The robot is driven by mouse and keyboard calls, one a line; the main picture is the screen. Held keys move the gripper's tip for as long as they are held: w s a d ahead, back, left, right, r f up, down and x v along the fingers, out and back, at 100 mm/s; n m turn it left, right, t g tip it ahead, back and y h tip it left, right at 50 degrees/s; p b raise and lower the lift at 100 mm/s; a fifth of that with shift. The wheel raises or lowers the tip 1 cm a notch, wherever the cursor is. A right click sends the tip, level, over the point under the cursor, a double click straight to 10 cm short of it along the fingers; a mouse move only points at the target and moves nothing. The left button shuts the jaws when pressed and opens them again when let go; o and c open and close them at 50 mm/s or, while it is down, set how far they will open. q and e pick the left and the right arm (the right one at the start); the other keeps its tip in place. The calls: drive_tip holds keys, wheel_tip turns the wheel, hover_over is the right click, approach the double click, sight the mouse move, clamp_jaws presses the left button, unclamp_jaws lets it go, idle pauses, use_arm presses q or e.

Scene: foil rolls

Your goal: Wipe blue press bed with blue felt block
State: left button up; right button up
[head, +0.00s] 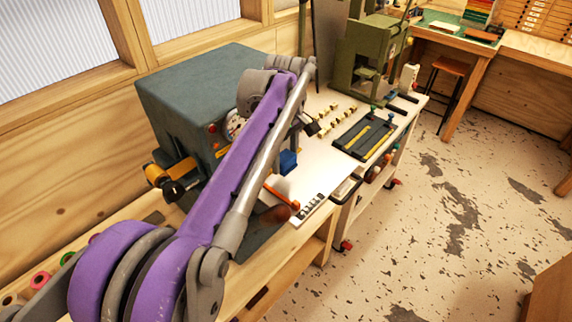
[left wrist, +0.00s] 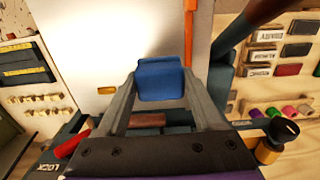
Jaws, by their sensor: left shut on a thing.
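The blue felt block (head: 288,163) is held between the fingers of my left gripper (head: 292,152), above or at the pale worktop beside the press; I cannot tell whether it touches. In the left wrist view the block (left wrist: 160,74) sits between both finger ends, in front of a bright white surface. A large blue-grey press (head: 190,95) with a round gauge stands left of my arm. A dark blue-grey base (head: 262,238) shows partly below it, largely hidden by my arm. I cannot clearly make out which surface is the press bed. My right gripper is not in view.
An orange-red handle (head: 281,197) lies close to the block. Small brass pieces (head: 338,115) and a dark tray with yellow strips (head: 364,138) are farther right. A green press (head: 368,50) stands at the back. The floor at right is open.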

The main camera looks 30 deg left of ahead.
use_arm(q)
drive_tip(key=shift+s+a+r, duration=0.1)
drive_tip(key=shift+s+r, duration=0.05)
drive_tip(key=shift+r, duration=1.3)
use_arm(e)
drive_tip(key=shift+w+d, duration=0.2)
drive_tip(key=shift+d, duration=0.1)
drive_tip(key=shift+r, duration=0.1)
